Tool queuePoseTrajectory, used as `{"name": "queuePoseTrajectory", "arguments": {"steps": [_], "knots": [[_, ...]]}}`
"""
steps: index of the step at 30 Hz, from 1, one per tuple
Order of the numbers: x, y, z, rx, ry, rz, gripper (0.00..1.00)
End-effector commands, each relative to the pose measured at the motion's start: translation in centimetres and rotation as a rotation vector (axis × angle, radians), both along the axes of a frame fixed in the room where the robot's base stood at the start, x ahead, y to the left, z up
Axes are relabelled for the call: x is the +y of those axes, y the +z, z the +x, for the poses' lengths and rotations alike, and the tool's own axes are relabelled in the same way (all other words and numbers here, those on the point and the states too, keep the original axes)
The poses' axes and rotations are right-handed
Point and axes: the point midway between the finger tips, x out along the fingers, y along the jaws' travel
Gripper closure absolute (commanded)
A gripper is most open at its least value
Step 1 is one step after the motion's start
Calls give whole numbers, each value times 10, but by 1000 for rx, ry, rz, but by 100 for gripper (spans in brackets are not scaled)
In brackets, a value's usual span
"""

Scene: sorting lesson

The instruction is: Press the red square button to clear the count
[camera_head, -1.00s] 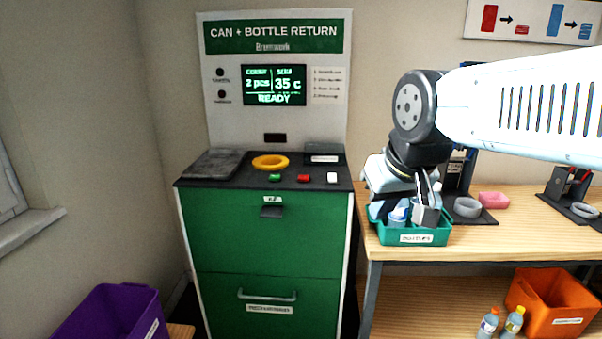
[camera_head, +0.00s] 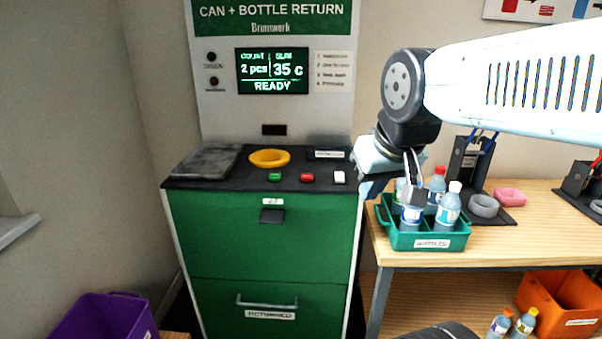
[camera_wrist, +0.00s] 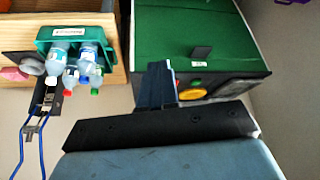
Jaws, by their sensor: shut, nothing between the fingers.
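The red square button (camera_head: 307,177) sits on the dark top deck of the green return machine (camera_head: 265,230), between a green button (camera_head: 274,176) and a white button (camera_head: 339,177). The machine's screen (camera_head: 272,70) reads 2 pcs, 35 c, READY. My gripper (camera_head: 415,188) is shut and empty. In the head view it is right of the buttons, apart from them, and overlaps the teal bottle crate. In the wrist view my gripper's fingers (camera_wrist: 157,85) hide part of the deck; a small red patch beside them may be the red button.
A yellow ring (camera_head: 269,158) and a grey tray (camera_head: 206,162) lie on the deck. The teal crate (camera_head: 430,242) of bottles stands on the wooden bench to the right. A purple bin (camera_head: 103,322) is lower left; an orange bin (camera_head: 565,305) is lower right.

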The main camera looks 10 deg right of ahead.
Motion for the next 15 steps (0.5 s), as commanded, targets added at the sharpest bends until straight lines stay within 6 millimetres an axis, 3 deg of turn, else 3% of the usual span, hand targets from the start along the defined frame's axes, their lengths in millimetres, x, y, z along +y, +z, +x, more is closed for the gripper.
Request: {"name": "queuePoseTrajectory", "arguments": {"steps": [10,15], "knots": [[1,1,2,0,1,4,100],[6,5,24,-6,5,56,100]]}}
